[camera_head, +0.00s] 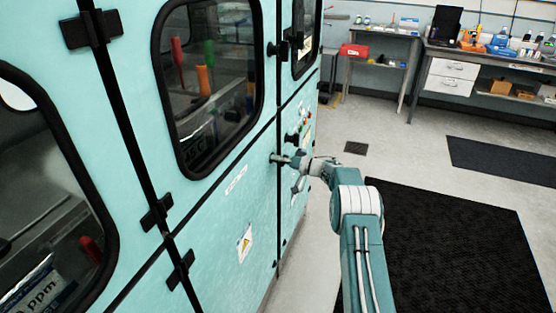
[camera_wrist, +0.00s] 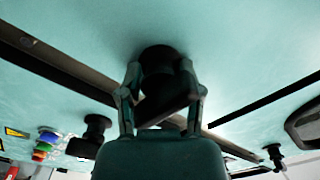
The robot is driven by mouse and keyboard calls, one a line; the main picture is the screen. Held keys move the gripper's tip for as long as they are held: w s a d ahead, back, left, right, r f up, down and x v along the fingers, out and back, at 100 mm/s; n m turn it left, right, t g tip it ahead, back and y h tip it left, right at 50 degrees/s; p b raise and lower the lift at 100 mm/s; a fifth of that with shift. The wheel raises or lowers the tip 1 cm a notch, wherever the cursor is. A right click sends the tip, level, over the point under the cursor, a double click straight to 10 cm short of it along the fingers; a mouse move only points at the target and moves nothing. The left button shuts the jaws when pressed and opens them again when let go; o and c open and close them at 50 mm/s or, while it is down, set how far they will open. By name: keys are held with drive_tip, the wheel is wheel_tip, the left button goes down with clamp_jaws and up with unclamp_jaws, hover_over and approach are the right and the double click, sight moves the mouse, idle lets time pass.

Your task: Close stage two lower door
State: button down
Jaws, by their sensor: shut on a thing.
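The lower door (camera_head: 215,235) is a pale teal panel with a white label and a yellow warning sticker. Black hinges (camera_head: 181,269) are on its left side. It looks flush or nearly flush with the cabinet; any small gap is hard to tell. My gripper (camera_head: 283,158) is at the door's upper right corner. In the wrist view, my gripper (camera_wrist: 160,85) has its two fingers around a black round handle (camera_wrist: 160,58) and is shut on it. The handle is mostly hidden behind the gripper in the head view.
The upper door (camera_head: 212,80) with a dark window is above. Coloured buttons (camera_wrist: 45,142) and another black handle (camera_wrist: 92,133) are close by in the wrist view. Black mats (camera_head: 450,245) lie on open floor at right. Benches (camera_head: 490,60) stand at the back.

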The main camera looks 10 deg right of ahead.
drive_tip(key=c, duration=0.6)
unclamp_jaws()
drive_tip(key=shift+a+f, duration=0.25)
drive_tip(key=shift+f, duration=0.15)
drive_tip(key=shift+c, duration=0.2)
drive_tip(key=o, duration=0.3)
drive_tip(key=shift+o, duration=0.2)
drive_tip(key=shift+w+a, duration=0.1)
drive_tip(key=v, duration=1.2)
drive_tip(key=shift+d, duration=0.2)
drive_tip(key=shift+w+r, duration=0.15)
